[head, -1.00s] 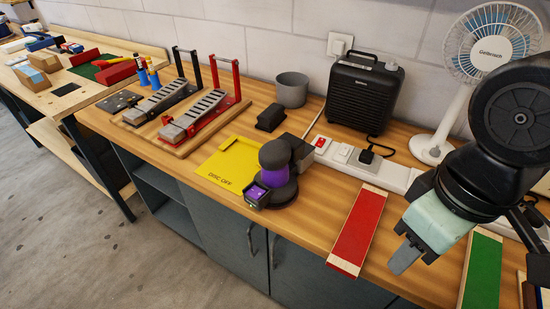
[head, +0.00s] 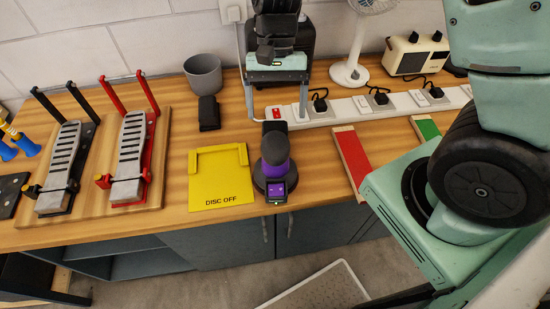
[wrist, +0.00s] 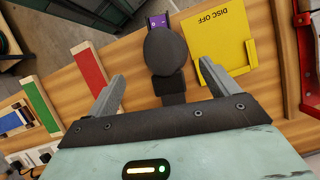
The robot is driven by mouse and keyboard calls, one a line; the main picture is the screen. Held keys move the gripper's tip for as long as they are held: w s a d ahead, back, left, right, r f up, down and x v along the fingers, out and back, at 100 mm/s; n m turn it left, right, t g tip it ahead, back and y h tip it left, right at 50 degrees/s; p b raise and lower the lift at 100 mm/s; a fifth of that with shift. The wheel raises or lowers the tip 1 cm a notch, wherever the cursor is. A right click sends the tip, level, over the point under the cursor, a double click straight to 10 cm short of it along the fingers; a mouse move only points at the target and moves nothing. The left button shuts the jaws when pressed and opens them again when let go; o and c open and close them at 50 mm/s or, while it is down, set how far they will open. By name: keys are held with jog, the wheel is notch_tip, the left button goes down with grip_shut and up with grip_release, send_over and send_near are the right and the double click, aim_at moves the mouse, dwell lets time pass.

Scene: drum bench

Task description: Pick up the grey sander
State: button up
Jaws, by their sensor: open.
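The grey sander (head: 275,150) stands near the front edge of the bench, with a dark grey rounded top, a purple body and a small lit display facing the front. In the wrist view the sander (wrist: 165,50) shows from above, its dark round top ahead of and partly between the fingers. My gripper (head: 276,118) is open and empty, fingers pointing down behind the sander, one to each side of its dark rear block. The wrist view also shows my gripper (wrist: 161,70) with its fingers wide apart. I see no contact with the sander.
A yellow "DISC OFF" plate (head: 220,185) lies left of the sander. A white power strip (head: 350,108) runs behind, and a red board (head: 353,155) lies to the right. A dark block (head: 209,113), a grey pot (head: 203,74) and a black heater (head: 310,40) stand behind.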

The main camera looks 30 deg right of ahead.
aim_at(276, 141)
jog(key=p+x, duration=0.1)
jog(key=x, duration=0.5)
jog(key=shift+s+a+f, duration=0.15)
jog(key=shift+f, duration=0.25)
jog(key=shift+s+a+f+p, duration=0.15)
jog(key=shift+f+p, duration=0.5)
jog(key=shift+f, duration=0.65)
jog(key=shift+s+a+f+p, duration=0.15)
jog(key=shift+f+p, duration=0.5)
jog(key=shift+f, duration=0.65)
jog(key=c, duration=1.3)
